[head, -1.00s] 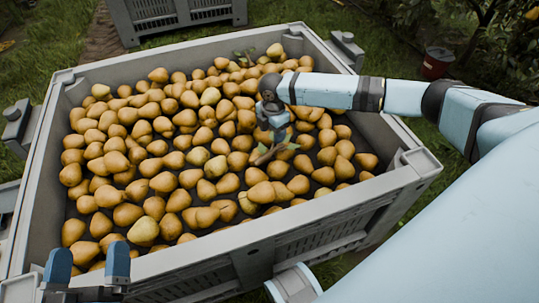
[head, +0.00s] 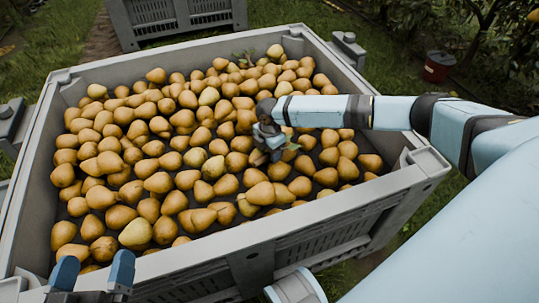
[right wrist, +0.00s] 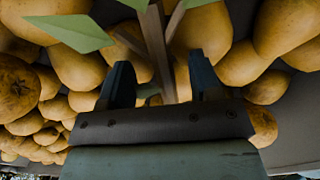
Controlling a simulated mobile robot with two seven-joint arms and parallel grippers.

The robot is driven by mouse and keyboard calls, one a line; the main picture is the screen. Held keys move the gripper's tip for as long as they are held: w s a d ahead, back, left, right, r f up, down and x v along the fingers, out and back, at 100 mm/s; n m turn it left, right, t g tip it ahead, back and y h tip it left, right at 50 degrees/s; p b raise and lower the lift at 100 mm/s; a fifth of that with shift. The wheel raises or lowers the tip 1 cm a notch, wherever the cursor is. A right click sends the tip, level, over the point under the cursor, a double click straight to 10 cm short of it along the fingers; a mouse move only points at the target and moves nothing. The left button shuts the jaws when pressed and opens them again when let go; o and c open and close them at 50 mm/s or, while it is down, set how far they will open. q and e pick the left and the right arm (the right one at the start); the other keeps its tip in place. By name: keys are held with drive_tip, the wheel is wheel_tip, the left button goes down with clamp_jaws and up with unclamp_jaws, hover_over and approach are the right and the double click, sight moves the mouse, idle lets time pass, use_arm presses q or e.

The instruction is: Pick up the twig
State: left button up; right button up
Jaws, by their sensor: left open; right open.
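The twig (right wrist: 156,48) is a brown forked stem with green leaves, lying on the pears. In the right wrist view its stem runs between the two dark fingers of my right gripper (right wrist: 162,82), which are open with a gap on each side. In the head view my right gripper (head: 272,152) points down over the twig (head: 257,158) and hides most of it. Only a bit of stem and a leaf show beside the fingers. My left gripper (head: 94,274) is open and empty at the lower left, outside the bin.
The grey bin (head: 230,243) is filled with many yellow-brown pears (head: 150,150) around the twig. Another leafy sprig (head: 243,56) lies near the far wall. A second bin (head: 175,14) stands behind, and a red bucket (head: 438,64) stands on the grass at right.

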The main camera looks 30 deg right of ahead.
drive_tip(key=c, duration=1)
drive_tip(key=shift+c, duration=0.2)
use_arm(q)
wheel_tip(320, 180, up, 7)
drive_tip(key=t+p, duration=0.2)
drive_tip(key=p, duration=0.3)
wheel_tip(320, 180, down, 6)
drive_tip(key=a+g+y+p, duration=0.2)
drive_tip(key=shift+a+n, duration=0.2)
drive_tip(key=shift+n, duration=0.2)
use_arm(e)
wheel_tip(320, 180, up, 20)
